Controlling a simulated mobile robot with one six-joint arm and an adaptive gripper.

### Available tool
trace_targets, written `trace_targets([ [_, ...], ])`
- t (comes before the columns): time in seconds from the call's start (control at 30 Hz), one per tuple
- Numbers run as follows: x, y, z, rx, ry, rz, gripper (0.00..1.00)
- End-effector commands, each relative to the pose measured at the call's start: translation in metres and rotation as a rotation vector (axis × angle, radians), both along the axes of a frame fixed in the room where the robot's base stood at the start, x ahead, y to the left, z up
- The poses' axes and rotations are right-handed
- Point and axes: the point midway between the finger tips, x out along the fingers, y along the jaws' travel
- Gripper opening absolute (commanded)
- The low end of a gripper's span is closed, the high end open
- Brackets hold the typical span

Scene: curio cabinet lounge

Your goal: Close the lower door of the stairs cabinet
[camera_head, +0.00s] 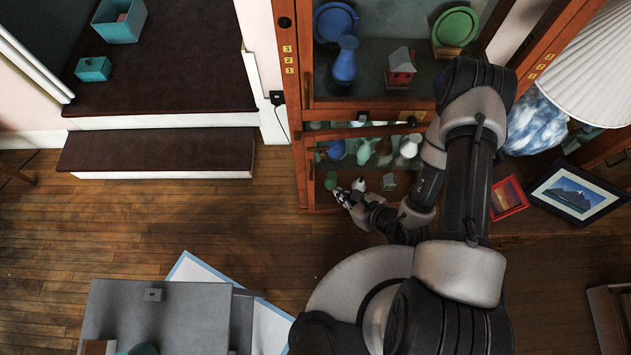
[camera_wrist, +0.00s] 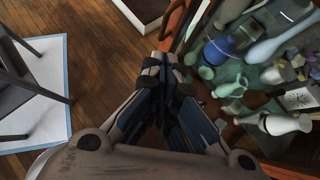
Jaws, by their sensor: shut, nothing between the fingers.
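The red-brown wooden cabinet (camera_head: 289,100) beside the stairs stands at top centre in the head view. Its lower section shows shelves with vases and small ornaments. A wooden edge of the cabinet (camera_wrist: 176,22) shows at top centre in the wrist view, with the ornaments to its right. I cannot tell the lower door apart from the frame, nor how far it stands open; my arm covers the section's right part. My gripper (camera_head: 345,198) is shut and empty, low in front of the lower section. Its fingertips (camera_wrist: 168,62) are close to the wooden edge; contact is unclear.
Stairs (camera_head: 155,153) rise at the left. A grey table (camera_head: 150,305) stands over a blue-edged white mat (camera_head: 190,268) at the lower left. A white lamp (camera_head: 590,65), a red picture (camera_head: 508,198) and a dark-framed picture (camera_head: 575,193) are at right. Wooden floor (camera_head: 230,215) lies clear between.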

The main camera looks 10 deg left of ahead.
Motion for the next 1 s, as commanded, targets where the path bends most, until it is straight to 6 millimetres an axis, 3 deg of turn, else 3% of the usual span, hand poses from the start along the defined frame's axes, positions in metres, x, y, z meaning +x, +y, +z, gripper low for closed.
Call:
trace_targets([
  [0.07, -0.005, -0.005, 0.007, -0.040, 0.020, -0.014, 0.00],
  [0.27, -0.002, 0.000, -0.007, -0.061, 0.029, -0.021, 0.00],
  [0.7, 0.037, 0.051, -0.071, -0.058, 0.026, -0.021, 0.00],
  [1.0, 0.058, 0.078, -0.066, -0.057, 0.028, -0.023, 0.00],
])
